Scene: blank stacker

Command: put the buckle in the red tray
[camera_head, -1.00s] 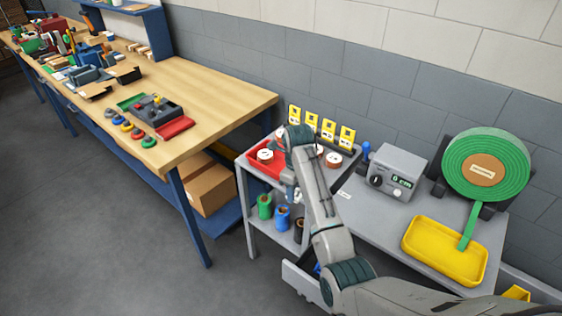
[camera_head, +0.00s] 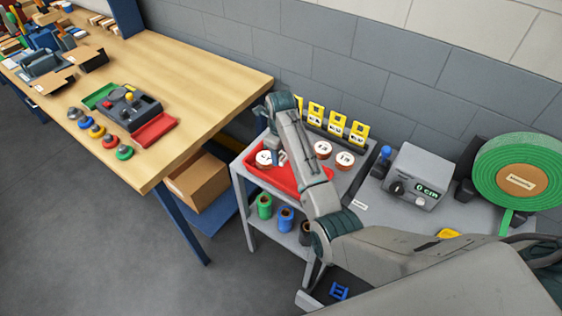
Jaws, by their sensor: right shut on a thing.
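A red tray (camera_head: 312,181) lies on the top shelf of the grey cart, with a white-topped roll near its left end. My right gripper (camera_head: 280,159) points down over this tray, partly hidden by its own arm. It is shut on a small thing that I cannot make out. A blue buckle-shaped piece (camera_head: 339,290) lies low in a dark opening below the grey worktop. My left gripper is not in view.
Two white-topped rolls (camera_head: 322,149) and several yellow tags (camera_head: 336,121) stand behind the tray. Coloured spools (camera_head: 286,218) stand on the lower shelf. A grey meter (camera_head: 415,178) is to the right. The wooden bench (camera_head: 210,85) is at left, with a red flat piece (camera_head: 155,130).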

